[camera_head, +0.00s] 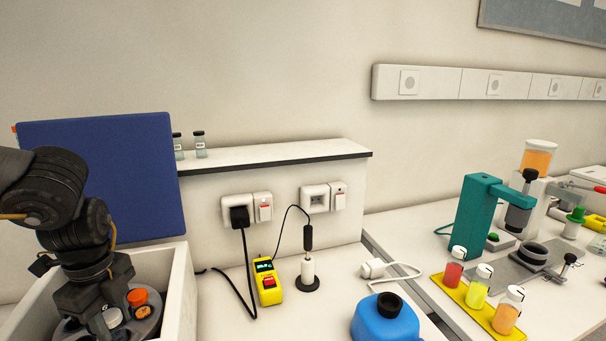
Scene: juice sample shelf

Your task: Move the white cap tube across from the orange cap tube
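The orange cap tube (138,297) sits in a grey round rotor (148,326) inside a white box-like machine at the lower left. A white cap (112,317) shows in the same rotor, just left of and nearer than the orange cap, close against my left gripper. My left gripper (98,318) points down over the rotor, with its fingers around or beside the white cap area. The fingers partly hide the rotor, and I cannot tell whether they hold anything. My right gripper is not in view.
The machine's raised blue lid (100,180) stands behind my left arm. The white machine wall (180,300) rises right of the rotor. A yellow device (267,283), a soldering-like stand (308,272) and a blue bottle (386,320) stand on the bench. A yellow rack (478,308) holds juice tubes.

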